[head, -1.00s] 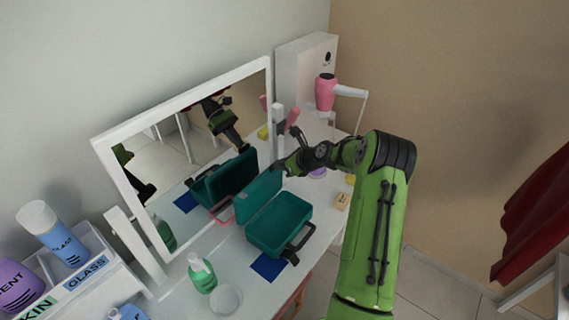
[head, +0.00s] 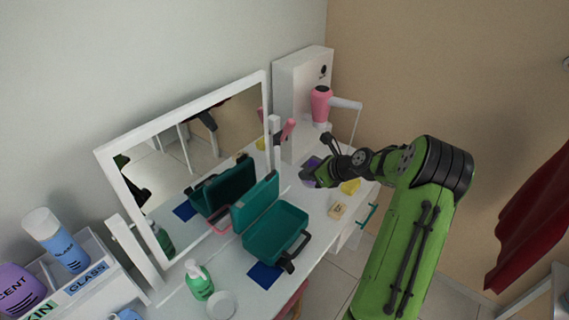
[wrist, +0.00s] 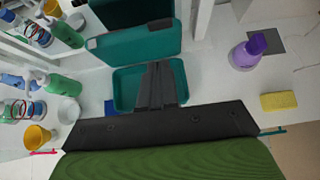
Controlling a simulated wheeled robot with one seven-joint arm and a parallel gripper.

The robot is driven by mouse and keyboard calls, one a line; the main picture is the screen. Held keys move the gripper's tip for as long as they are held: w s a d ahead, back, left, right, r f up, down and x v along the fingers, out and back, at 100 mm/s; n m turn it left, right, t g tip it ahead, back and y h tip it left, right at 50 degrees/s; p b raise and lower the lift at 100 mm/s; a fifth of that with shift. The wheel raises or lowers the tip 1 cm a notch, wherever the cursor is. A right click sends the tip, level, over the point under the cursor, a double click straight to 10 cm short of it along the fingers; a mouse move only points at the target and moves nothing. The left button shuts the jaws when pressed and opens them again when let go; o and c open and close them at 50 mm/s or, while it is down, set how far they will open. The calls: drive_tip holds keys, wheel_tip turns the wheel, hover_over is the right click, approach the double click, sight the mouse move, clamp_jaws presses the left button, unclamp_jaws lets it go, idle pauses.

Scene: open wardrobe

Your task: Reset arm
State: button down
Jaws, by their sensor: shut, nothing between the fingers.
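My green arm reaches in from the right in the head view, and my gripper (head: 306,177) is above the white table, to the right of the teal case. In the wrist view my gripper (wrist: 160,66) is shut and empty, its fingers together in front of the case. The teal case (head: 274,232) stands open with its lid up. Its tray also shows in the wrist view (wrist: 123,90), partly hidden behind my fingers.
A framed mirror (head: 103,153) stands behind the case. A green pump bottle (head: 199,281) and a round dish (head: 221,304) stand left of it. A pink hair dryer (head: 320,103) hangs at the back. A purple-capped bottle (wrist: 246,52) and a yellow sponge (wrist: 287,101) are to the right.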

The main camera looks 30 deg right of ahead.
drive_tip(key=s+a+r+n+g+h, duration=0.1)
drive_tip(key=s+a+r+n+g, duration=0.15)
drive_tip(key=a+r+n, duration=0.45)
drive_tip(key=s+a+r+n+g+h, duration=0.1)
drive_tip(key=s+a+r+n+g, duration=0.2)
drive_tip(key=a+n, duration=0.6)
drive_tip(key=s+a+r+n, duration=0.1)
drive_tip(key=s+a+n, duration=0.2)
drive_tip(key=s+n, duration=0.2)
drive_tip(key=s+a+r+n+h, duration=0.1)
drive_tip(key=s+a+n, duration=0.2)
drive_tip(key=s, duration=0.7)
drive_tip(key=s+a+r+n+t, duration=0.1)
drive_tip(key=s+a+r+n, duration=0.1)
drive_tip(key=s+n, duration=0.5)
drive_tip(key=shift+s+a+n+h, duration=0.3)
drive_tip(key=shift+s+a+n, duration=0.05)
drive_tip(key=shift+a+n, duration=0.15)
drive_tip(key=shift+d+r, duration=0.1)
